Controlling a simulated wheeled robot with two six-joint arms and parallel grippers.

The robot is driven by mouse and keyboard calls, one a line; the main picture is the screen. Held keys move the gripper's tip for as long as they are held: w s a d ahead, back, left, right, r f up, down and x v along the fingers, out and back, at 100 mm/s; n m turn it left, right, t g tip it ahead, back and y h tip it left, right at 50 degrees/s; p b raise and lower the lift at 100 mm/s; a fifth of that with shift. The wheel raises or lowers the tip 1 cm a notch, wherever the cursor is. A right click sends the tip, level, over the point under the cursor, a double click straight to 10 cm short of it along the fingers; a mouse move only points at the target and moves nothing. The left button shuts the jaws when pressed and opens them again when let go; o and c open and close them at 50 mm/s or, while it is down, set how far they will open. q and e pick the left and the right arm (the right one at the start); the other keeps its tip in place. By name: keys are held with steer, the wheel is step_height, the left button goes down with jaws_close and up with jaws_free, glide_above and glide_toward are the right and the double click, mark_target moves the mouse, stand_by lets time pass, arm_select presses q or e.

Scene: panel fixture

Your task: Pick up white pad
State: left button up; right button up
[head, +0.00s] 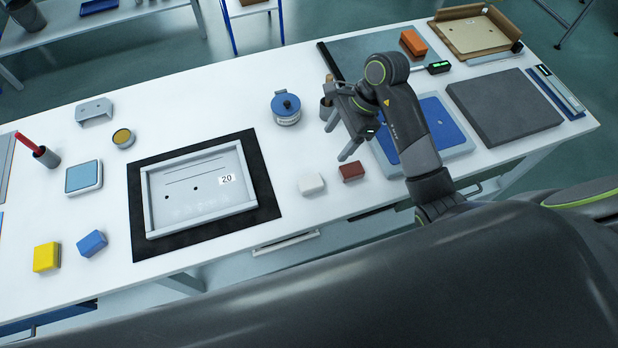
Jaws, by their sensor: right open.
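The white pad (311,184) is a small block lying on the white table near its front edge, between the panel fixture and a dark red block. My right gripper (336,143) is above the table, up and to the right of the white pad. Its fingers are apart and nothing shows between them. It does not touch the pad. My left gripper is not in view.
A dark red block (351,171) lies close to the right of the white pad. A grey panel fixture (150,205) on a black mat (262,190) is to the left. A blue-lidded jar (286,110) stands behind. A yellow block (46,257) and blue block (92,243) lie front left.

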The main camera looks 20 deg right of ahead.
steer(key=b, duration=1)
glide_above(312, 181)
steer(key=d, duration=0.2)
step_height(312, 181, down, 11)
steer(key=shift+w+a+f, duration=0.1)
steer(key=shift+f, duration=0.05)
steer(key=shift+d+p+x, duration=0.1)
steer(key=shift+p+x, duration=0.2)
steer(key=shift+x, duration=1)
steer(key=shift+d+p+x, duration=0.15)
steer(key=shift+p+x, duration=0.1)
steer(key=shift+x, duration=1)
steer(key=shift+f, duration=0.1)
steer(key=shift+c, duration=0.3)
steer(key=c, duration=1)
step_height(312, 181, up, 6)
steer(key=shift+f+b, duration=0.15)
steer(key=shift+b, duration=0.15)
step_height(312, 181, up, 3)
steer(key=p, duration=0.3)
steer(key=shift+p, duration=0.4)
steer(key=shift+r+p, duration=0.65)
steer(key=shift+r, duration=0.05)
